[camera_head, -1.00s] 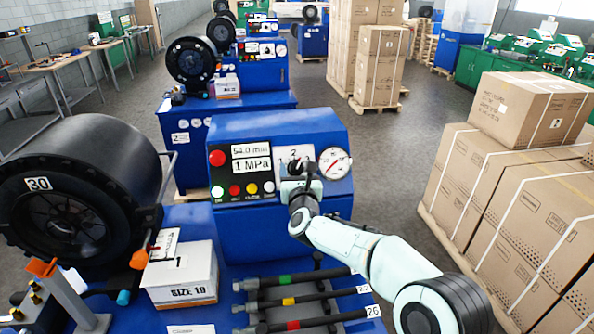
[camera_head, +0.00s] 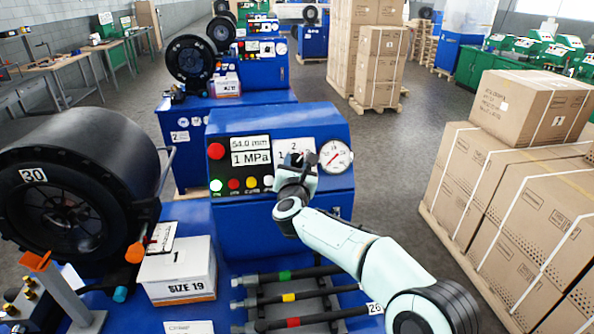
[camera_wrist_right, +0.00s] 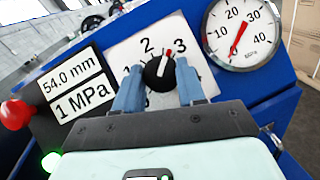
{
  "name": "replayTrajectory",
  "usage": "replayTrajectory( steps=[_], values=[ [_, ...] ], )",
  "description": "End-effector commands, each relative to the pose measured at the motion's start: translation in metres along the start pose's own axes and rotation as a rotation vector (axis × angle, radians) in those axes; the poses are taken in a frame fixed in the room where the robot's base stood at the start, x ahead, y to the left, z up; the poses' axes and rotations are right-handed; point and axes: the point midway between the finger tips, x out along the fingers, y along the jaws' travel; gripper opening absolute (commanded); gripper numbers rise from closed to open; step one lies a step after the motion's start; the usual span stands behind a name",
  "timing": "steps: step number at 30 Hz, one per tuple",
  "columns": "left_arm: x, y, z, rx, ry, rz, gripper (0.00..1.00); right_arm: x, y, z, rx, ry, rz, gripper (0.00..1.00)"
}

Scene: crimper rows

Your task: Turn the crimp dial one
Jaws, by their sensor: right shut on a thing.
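The crimp dial is a round black knob (camera_wrist_right: 158,75) on a white numbered plate (camera_wrist_right: 122,53) in the right wrist view. Its white pointer with a red tip lies between the 2 and the 3. My right gripper (camera_wrist_right: 160,80) is shut on the knob, one blue-grey finger on each side. In the head view the right gripper (camera_head: 297,165) reaches the blue control box (camera_head: 325,122) from the lower right and hides most of the dial. The numbers 1 and 2 show beside it. My left gripper is not in view.
A pressure gauge (camera_head: 336,157) sits just right of the dial. A display (camera_head: 250,150) reads 54.0 mm and 1 MPa, with a red button (camera_head: 216,151) and small coloured buttons nearby. A black crimper head (camera_head: 70,215) and a SIZE 19 box (camera_head: 178,277) stand at left.

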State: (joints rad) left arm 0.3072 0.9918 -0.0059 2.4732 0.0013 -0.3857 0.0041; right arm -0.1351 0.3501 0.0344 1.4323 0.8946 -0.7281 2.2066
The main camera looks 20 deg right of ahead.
Motion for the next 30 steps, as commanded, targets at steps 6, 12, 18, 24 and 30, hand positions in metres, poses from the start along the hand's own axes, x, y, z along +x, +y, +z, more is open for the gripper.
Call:
replayTrajectory(
  steps=[6,12,18,24,30],
  values=[
    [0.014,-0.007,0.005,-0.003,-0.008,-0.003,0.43,0.0,0.002,-0.001,0.172,0.007,-0.116,0.09],
    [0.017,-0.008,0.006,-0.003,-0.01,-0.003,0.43,0.001,0.004,0.0,0.327,0.014,-0.22,0.09],
    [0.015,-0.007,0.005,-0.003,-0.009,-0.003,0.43,0.002,0.005,0.002,0.462,0.02,-0.311,0.09],
    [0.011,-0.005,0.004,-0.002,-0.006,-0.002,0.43,0.002,0.005,0.003,0.561,0.023,-0.379,0.09],
    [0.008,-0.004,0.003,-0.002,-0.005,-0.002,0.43,0.002,0.005,0.004,0.622,0.024,-0.419,0.09]
  ],
)
